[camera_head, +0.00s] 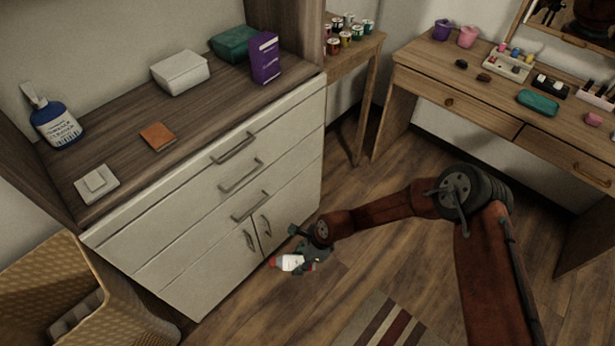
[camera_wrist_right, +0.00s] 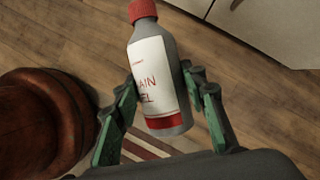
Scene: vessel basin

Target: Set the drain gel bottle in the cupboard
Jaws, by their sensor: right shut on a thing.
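The drain gel bottle (camera_wrist_right: 155,75) is grey with a red cap and a white label with red lettering. My right gripper (camera_wrist_right: 163,105) is shut on it around its lower body. In the head view the bottle (camera_head: 290,262) lies tilted in my right gripper (camera_head: 307,258), above the floor and in front of the cabinet. The cupboard (camera_head: 262,240) is the low part of the white cabinet, with two doors and vertical handles. Both doors look shut. The cupboard's inside is hidden. My left gripper is not in view.
Drawers with bar handles (camera_head: 240,176) sit above the doors. A blue bottle (camera_head: 55,122), a white box (camera_head: 180,72) and a purple box (camera_head: 265,58) stand on the cabinet top. A wicker basket (camera_head: 45,270) stands at lower left. A striped rug (camera_head: 380,325) lies on open floor.

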